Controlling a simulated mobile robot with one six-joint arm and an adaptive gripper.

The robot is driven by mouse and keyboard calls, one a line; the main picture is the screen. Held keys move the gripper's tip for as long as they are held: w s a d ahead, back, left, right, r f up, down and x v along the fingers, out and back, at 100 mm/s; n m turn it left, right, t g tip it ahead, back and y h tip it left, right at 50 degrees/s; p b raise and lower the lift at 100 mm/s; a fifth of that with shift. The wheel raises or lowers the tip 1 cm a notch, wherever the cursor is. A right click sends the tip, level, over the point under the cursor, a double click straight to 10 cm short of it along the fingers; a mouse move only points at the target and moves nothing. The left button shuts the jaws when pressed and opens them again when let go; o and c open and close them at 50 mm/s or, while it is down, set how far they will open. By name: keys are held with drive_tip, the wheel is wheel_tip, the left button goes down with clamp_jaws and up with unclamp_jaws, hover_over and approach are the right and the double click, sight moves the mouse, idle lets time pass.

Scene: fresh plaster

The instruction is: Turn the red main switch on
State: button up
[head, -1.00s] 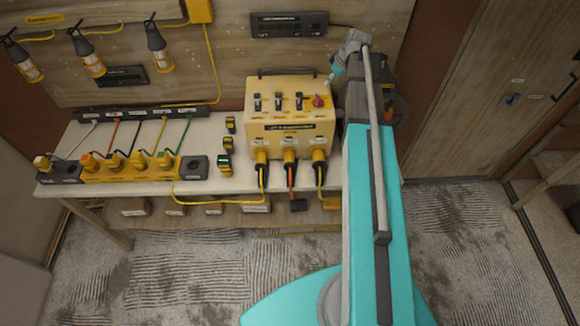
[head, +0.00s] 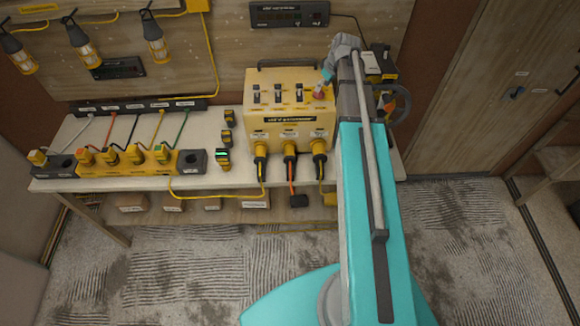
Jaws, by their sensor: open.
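The red main switch (head: 319,95) is a small red knob at the right end of the sloped top panel of the yellow distribution box (head: 262,133). The box stands on the workbench. My gripper (head: 323,86) is open, right at the red switch, and partly covers it. I cannot tell whether the fingers touch the knob or which way the knob is turned. Several black toggle switches (head: 278,94) sit in a row to the left of it on the same panel.
Cables hang from plugs (head: 290,147) on the box front. A yellow power strip (head: 128,164) lies on the left of the bench (head: 215,183). Work lamps (head: 155,40) hang at the upper left. A dark device (head: 383,62) stands close to the right of the box, behind my arm.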

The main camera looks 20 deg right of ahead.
drive_tip(key=s+a+f+m+b, duration=0.1)
drive_tip(key=s+a+f+b, duration=0.3)
drive_tip(key=f+b, duration=0.3)
drive_tip(key=s+a+f+m+g+b, duration=0.1)
drive_tip(key=s+a+f+b, duration=0.3)
drive_tip(key=a+f+b, duration=0.3)
drive_tip(key=s+a+f+m+g+h+b, duration=0.1)
drive_tip(key=s+a+f+b, duration=0.3)
drive_tip(key=f+b, duration=0.3)
drive_tip(key=shift+s+a+f, duration=0.25)
drive_tip(key=shift+a+f, duration=0.4)
drive_tip(key=shift+f, duration=0.2)
drive_tip(key=shift+o, duration=0.2)
